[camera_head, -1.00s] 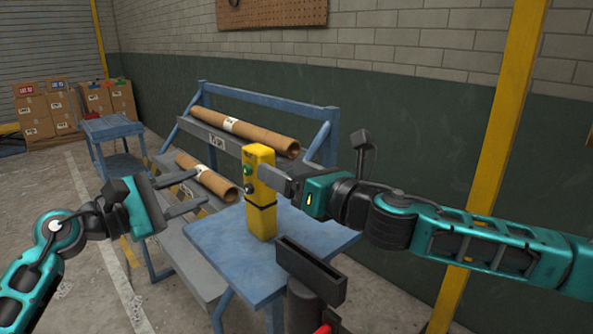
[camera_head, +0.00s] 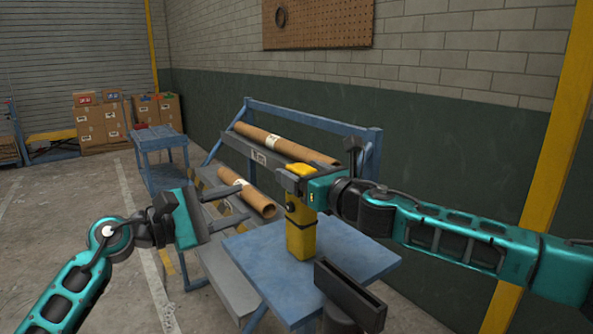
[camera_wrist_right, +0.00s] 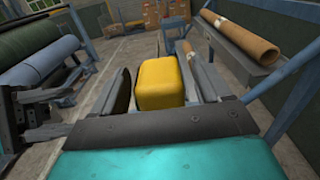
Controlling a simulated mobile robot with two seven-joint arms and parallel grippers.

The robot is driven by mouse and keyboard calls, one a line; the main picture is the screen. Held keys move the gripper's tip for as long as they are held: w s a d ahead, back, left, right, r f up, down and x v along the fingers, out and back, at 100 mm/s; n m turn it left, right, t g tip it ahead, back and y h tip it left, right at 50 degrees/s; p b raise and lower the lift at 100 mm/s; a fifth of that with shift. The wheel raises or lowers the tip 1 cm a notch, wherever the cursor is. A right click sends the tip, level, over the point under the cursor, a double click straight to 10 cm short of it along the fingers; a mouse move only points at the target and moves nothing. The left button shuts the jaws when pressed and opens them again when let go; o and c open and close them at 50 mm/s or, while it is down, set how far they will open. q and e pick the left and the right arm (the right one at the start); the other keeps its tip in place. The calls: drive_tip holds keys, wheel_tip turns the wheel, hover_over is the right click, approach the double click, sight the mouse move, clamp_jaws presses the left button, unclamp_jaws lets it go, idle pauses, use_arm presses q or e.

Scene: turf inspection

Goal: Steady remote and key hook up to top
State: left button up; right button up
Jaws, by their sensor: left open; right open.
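The yellow remote (camera_head: 301,235) stands upright on a blue table (camera_head: 262,262), with dark round buttons on its side and a dark band. My right gripper (camera_head: 290,180) is at its upper end, the jaws open with one finger in front of the body. In the right wrist view, the remote's yellow top (camera_wrist_right: 162,82) sits between the two fingers; whether they touch it I cannot tell. My left gripper (camera_head: 245,202) is open and empty, left of the remote and apart from it. I cannot make out a key hook for certain.
A blue rack (camera_head: 377,160) with brown rolls (camera_head: 285,146) stands behind the table. A dark slotted part (camera_head: 350,295) is at the table's near edge. A blue cart (camera_head: 158,140) and cartons (camera_head: 100,125) stand further back left. A pegboard (camera_head: 330,22) hangs on the wall.

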drive_tip(key=shift+x, duration=1.3)
drive_tip(key=shift+c, duration=0.2)
drive_tip(key=c, duration=1.2)
use_arm(q)
clamp_jaws()
